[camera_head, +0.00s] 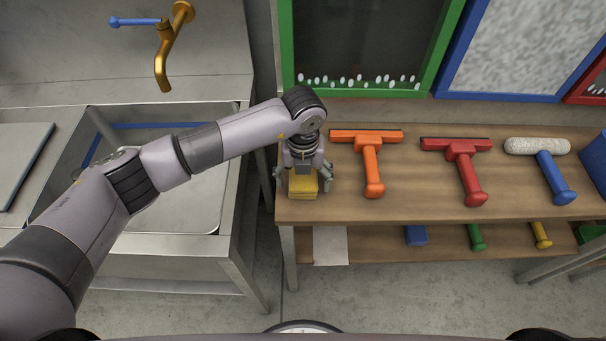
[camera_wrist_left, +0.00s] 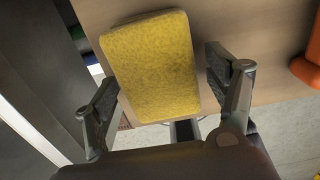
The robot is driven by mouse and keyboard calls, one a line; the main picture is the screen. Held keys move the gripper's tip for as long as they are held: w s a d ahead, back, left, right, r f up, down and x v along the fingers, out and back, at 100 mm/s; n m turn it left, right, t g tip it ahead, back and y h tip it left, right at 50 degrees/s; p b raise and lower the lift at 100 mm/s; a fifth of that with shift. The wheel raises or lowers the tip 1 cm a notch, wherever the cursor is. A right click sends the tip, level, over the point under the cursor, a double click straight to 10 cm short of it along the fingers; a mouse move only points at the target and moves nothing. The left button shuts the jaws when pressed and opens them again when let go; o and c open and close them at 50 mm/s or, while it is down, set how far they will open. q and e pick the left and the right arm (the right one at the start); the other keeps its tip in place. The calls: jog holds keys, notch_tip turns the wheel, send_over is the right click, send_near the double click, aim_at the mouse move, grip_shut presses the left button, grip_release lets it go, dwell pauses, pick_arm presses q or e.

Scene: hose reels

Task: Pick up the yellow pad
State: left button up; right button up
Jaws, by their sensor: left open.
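The yellow pad (camera_head: 302,186) lies at the left end of the wooden table's top (camera_head: 420,204). My left gripper (camera_head: 303,172) is over it, pointing down, with a finger on each side. In the left wrist view the pad (camera_wrist_left: 151,66) is a rounded yellow block with a fuzzy face. It sits between the open fingers of my left gripper (camera_wrist_left: 168,108), with a gap visible on the right side. Whether the left finger touches it is hard to tell. My right gripper does not show.
An orange squeegee (camera_head: 371,165) lies just right of the pad, then a red squeegee (camera_head: 463,170) and a roller with a blue handle (camera_head: 545,168). A steel sink (camera_head: 190,215) stands to the left, across a gap. A lower shelf (camera_head: 385,252) holds several tools.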

pick_arm(q)
jog(key=c, duration=1.3)
